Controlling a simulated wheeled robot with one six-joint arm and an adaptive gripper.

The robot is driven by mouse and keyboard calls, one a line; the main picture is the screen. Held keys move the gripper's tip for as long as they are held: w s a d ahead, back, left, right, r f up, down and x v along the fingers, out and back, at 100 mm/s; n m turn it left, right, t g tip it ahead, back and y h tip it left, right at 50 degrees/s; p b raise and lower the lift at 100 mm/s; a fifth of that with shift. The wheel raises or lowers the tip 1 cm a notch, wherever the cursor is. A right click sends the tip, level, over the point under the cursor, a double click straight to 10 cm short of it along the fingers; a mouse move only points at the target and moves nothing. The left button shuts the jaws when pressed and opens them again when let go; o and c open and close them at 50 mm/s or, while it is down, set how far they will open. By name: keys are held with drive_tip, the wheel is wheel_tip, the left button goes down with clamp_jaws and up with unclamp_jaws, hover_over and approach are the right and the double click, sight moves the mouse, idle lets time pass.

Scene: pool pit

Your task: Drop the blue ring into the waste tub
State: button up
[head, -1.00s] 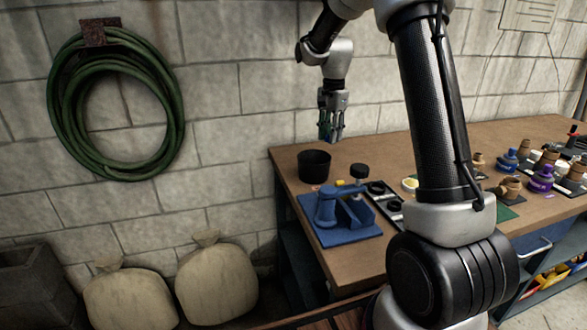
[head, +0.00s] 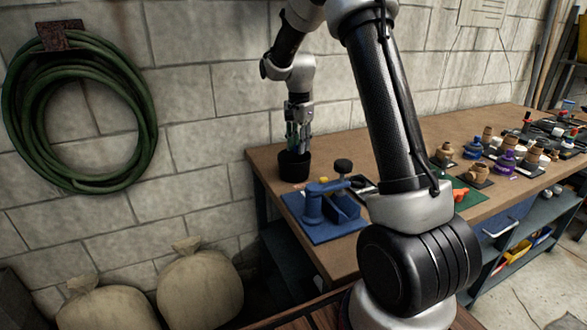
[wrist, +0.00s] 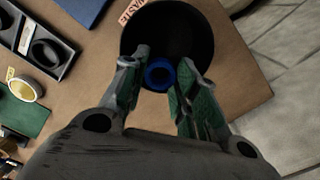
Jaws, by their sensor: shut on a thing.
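The blue ring (wrist: 160,74) is between the fingertips of my gripper (wrist: 158,78) in the wrist view, and the gripper is shut on it. The black waste tub (wrist: 203,22) is beyond and below the ring in that view, beside a label reading "WASTE". In the head view the waste tub (head: 294,172) stands on the back left corner of the bench. My gripper (head: 298,147) points down at the tub's opening there. The ring is too small to make out in the head view, and its exact height over the rim cannot be told.
A blue fixture (head: 325,210) on a blue mat sits in front of the tub on the wooden bench (head: 340,262). A dark tray (wrist: 42,46) with a round recess lies near the tub. Several small fittings stand farther right. The stone wall is close behind.

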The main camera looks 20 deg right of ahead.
drive_tip(key=shift+f, duration=0.4)
drive_tip(key=o, duration=0.8)
drive_tip(key=shift+c, duration=0.2)
wheel_tip(320, 180, up, 12)
